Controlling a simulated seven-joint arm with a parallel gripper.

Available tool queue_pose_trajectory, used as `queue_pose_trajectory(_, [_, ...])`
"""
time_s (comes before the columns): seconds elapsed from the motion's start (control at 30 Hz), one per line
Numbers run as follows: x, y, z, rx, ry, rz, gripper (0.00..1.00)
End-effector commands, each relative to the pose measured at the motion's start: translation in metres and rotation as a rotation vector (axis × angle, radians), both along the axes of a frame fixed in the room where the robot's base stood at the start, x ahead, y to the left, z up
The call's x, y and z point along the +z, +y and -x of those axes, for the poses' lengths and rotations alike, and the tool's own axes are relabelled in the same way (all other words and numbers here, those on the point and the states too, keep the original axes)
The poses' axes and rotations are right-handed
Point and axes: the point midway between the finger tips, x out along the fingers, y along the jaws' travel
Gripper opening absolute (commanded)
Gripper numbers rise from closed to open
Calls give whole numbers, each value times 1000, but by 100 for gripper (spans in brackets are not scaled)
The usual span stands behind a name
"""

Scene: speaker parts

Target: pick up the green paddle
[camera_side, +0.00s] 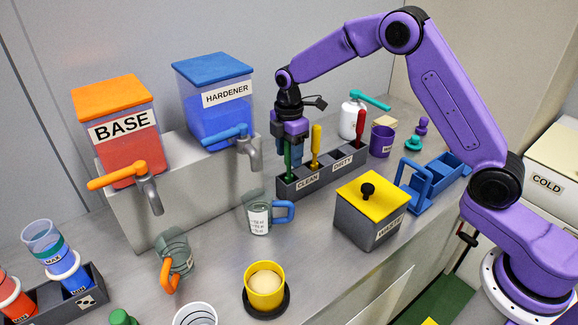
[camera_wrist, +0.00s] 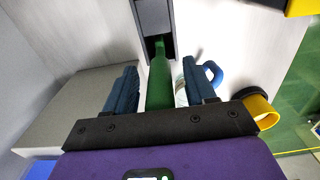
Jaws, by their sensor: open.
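The green paddle (camera_side: 287,167) stands upright in the CLEAN end of a dark grey rack (camera_side: 316,182); its lower end is hidden in the slot. My gripper (camera_side: 290,152) is over that end, pointing down, with its fingers around the paddle's upper part. In the wrist view, the green paddle (camera_wrist: 160,82) lies between the two blue fingers of my gripper (camera_wrist: 160,72). A gap shows on each side, so the jaws are open and not pressing on it.
A yellow paddle (camera_side: 316,142) and a red paddle (camera_side: 360,124) stand in the same rack. A blue-handled beaker (camera_side: 259,217) is just in front. The HARDENER tank (camera_side: 221,115) stands behind left, its tap (camera_side: 250,150) near my gripper. The WASTE box (camera_side: 368,222) is at front right.

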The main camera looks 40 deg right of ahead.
Motion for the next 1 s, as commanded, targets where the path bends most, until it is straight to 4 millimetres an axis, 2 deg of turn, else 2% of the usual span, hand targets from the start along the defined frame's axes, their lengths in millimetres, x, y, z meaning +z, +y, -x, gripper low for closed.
queue_pose_trajectory(0.13, [0, 0, 0, 0, 0, 0, 55])
queue_pose_trajectory(0.17, [0, 0, 0, 0, 0, 0, 49])
queue_pose_trajectory(0.3, [0, 0, 0, 0, 0, 0, 3])
queue_pose_trajectory(0.33, [0, 0, 0, 0, 0, 0, 0])
queue_pose_trajectory(0.67, [4, 0, 0, 0, -2, 0, 0])
queue_pose_trajectory(0.77, [15, 1, -1, 1, -4, -1, 0])
queue_pose_trajectory(1.0, [60, 0, -1, 0, -5, -1, 0])
